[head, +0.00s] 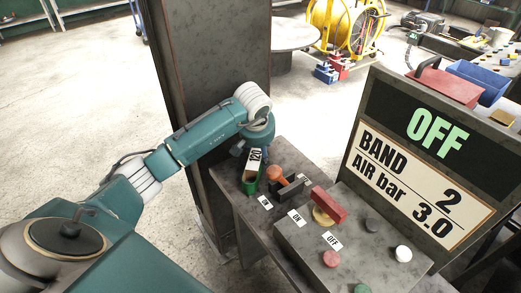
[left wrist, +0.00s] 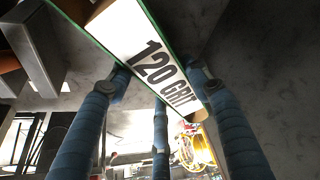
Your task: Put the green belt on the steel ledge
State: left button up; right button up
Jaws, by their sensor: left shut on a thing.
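The green belt (head: 249,187) is at the left end of the dark steel ledge (head: 229,171), beside the console. Its white label (left wrist: 155,55) reads 120 GRIT in the left wrist view. My left gripper (head: 248,152) is shut on the belt from above. In the left wrist view, the fingers of the left gripper (left wrist: 160,88) flank the belt, with the label between them. I cannot tell whether the belt touches the ledge. My right gripper is not in view.
An orange-topped knob (head: 276,173) and dark metal blocks (head: 290,188) stand just right of the belt. A console with a red lever (head: 328,204) and buttons is in front, below a sign (head: 425,165) reading OFF, BAND 2. A steel column (head: 215,70) rises behind my arm.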

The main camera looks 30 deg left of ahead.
pick_arm(q)
jog(key=shift+f, duration=0.25)
jog(key=o, duration=1.5)
jog(key=shift+c, duration=0.2)
jog(key=shift+o, duration=0.3)
jog(key=shift+s+r, duration=0.1)
jog(key=shift+r, duration=0.25)
jog(key=v, duration=1.1)
jog(key=shift+s, duration=0.2)
